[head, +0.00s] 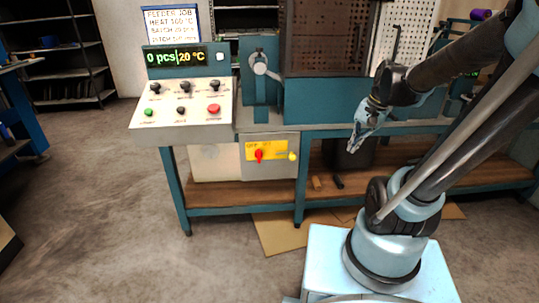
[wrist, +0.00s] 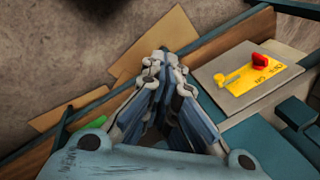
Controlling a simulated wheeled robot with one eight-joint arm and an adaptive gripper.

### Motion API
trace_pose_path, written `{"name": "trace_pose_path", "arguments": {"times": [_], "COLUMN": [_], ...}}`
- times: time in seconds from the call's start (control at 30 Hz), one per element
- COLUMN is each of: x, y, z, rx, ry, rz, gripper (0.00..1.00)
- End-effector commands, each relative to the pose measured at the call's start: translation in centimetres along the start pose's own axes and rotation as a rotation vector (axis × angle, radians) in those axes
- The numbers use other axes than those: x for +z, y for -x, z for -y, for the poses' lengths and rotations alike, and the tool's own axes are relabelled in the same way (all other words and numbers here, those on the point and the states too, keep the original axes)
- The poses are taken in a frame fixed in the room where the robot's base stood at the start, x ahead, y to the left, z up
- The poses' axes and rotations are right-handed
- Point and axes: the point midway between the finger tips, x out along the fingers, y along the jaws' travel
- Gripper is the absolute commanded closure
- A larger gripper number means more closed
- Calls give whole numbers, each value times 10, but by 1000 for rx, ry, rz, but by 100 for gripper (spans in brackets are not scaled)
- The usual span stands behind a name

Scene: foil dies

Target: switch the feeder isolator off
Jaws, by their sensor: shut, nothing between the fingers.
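The feeder isolator is a red knob (head: 259,156) on a yellow plate (head: 283,147) with lettering, set on a grey box (head: 246,172) under the bench top. A yellow piece (head: 292,156) stands out beside the knob on the right. In the wrist view the red knob (wrist: 260,61) and the yellow plate (wrist: 262,83) show to the right of my gripper. Which marking the knob points at is too small to tell. My gripper (head: 357,146) is shut and empty, apart from the isolator, to its right in the head view. Its fingertips (wrist: 160,58) meet in the wrist view.
A control panel (head: 184,112) with levers, a green button, a red button and a lit display (head: 176,57) stands at the bench's left end. Cardboard (head: 275,236) lies on the floor. The space before the isolator looks clear.

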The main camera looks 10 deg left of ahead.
Motion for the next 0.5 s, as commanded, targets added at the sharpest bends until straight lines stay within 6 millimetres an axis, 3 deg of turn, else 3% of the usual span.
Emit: {"name": "trace_pose_path", "arguments": {"times": [0.5], "x": [-46], "y": [-22], "z": [78], "rx": [-86], "ry": [-245], "rz": [128], "gripper": [100]}}
